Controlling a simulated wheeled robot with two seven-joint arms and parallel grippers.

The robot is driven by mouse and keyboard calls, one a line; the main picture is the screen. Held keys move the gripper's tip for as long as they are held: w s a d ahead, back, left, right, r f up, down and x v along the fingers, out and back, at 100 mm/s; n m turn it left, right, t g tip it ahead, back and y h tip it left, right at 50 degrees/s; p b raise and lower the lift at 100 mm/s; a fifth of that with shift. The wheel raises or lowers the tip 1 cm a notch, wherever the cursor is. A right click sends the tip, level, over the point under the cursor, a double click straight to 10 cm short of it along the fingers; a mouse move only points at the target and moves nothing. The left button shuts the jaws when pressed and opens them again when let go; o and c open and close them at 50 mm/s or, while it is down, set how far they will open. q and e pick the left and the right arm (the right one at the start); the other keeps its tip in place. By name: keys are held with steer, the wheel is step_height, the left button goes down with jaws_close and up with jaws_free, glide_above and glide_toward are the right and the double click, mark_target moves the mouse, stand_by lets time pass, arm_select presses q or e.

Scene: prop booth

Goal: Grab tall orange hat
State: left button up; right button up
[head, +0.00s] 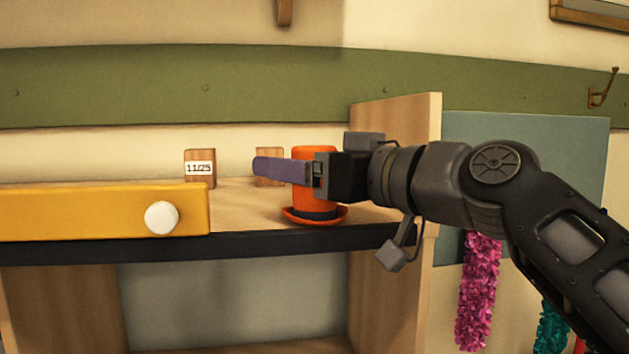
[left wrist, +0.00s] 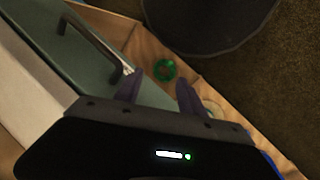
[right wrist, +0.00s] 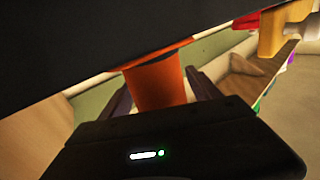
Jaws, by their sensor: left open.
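The tall orange hat (head: 317,205) stands upright on the wooden shelf top, with a dark band above its brim. My right gripper (head: 283,171) reaches in from the right at the height of the crown and covers part of it. In the right wrist view the orange crown (right wrist: 157,84) lies between the two purple fingers of my right gripper (right wrist: 160,92). Whether both fingers press on it is not clear. My left gripper (left wrist: 157,88) is open and empty, seen only in the left wrist view.
A yellow drawer front with a white knob (head: 161,217) is at left. A wooden block labelled 11/25 (head: 200,169) and another block (head: 268,167) stand behind. An upright panel (head: 432,150) bounds the shelf at right. A green ring (left wrist: 165,69) lies below my left gripper.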

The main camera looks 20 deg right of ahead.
steer(key=c, duration=1.2)
steer(key=shift+r, duration=0.1)
steer(key=shift+c, duration=0.2)
step_height(320, 180, up, 10)
steer(key=shift+f, duration=0.1)
stand_by(0.5)
